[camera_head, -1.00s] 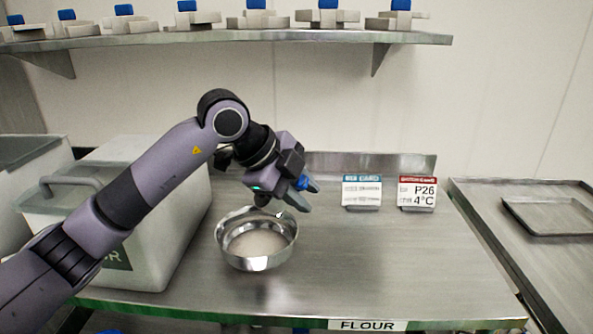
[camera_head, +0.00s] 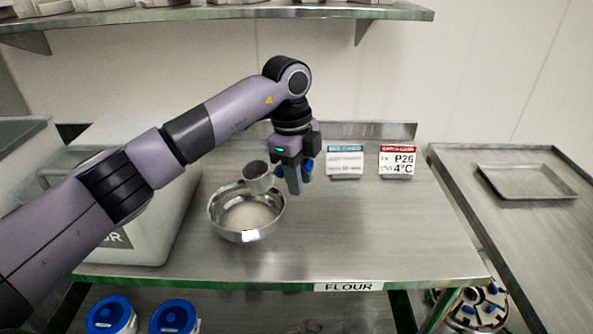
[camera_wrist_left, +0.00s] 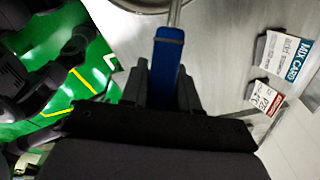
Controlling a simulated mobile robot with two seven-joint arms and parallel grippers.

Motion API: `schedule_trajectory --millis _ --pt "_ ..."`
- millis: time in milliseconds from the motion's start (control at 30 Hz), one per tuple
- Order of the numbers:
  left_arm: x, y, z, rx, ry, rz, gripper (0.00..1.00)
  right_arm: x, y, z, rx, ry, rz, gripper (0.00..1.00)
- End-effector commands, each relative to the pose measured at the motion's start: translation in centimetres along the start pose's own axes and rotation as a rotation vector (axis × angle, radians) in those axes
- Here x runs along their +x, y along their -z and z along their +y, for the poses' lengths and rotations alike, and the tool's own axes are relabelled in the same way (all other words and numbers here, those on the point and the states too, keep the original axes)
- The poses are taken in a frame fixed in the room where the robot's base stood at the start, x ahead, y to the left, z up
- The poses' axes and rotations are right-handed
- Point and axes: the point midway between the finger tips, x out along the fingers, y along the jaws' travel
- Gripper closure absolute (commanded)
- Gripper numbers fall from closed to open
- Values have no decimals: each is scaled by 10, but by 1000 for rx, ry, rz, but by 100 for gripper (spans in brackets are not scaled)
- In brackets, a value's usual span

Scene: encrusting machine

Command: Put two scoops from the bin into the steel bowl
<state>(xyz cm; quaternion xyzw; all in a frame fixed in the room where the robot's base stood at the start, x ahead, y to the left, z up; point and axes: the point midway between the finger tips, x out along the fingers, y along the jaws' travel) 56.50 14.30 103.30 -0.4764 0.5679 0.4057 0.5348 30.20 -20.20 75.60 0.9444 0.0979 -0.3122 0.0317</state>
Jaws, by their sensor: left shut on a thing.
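The steel bowl (camera_head: 262,228) stands on the steel table with pale powder in it. My left gripper (camera_head: 294,184) is just right of the bowl's rim, pointing down, and shut on the blue handle of a scoop. The scoop's metal cup (camera_head: 257,176) is over the back of the bowl, above its rim; I cannot see whether anything is in the cup. In the left wrist view the blue scoop handle (camera_wrist_left: 167,65) lies between the fingers. The white bin (camera_head: 150,243) stands left of the bowl, partly hidden behind my left arm. My right gripper is not in view.
A mix card (camera_head: 345,161) and a red-topped card (camera_head: 397,162) stand at the back of the table. A shelf (camera_head: 300,12) hangs above. Blue-lidded containers (camera_head: 174,318) are below the table. A tray (camera_head: 527,182) lies on the right-hand table. The table's right half is clear.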

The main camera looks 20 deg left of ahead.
Motion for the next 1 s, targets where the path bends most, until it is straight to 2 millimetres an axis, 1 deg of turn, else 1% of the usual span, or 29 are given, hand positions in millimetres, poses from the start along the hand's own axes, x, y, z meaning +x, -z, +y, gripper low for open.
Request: schedule_trajectory --millis 300,567,600,800,1000 --pt "7 2 -4 -11 -148 -76 100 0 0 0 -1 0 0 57" --pt "12 2 -5 -19 -237 -122 100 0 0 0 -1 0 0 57" --pt "10 2 -6 -20 -245 -127 100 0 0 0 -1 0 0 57" --pt "-14 4 -6 -18 -240 -124 100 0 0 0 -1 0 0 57" --pt "-30 6 -7 -18 -241 -123 100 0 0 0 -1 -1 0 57"
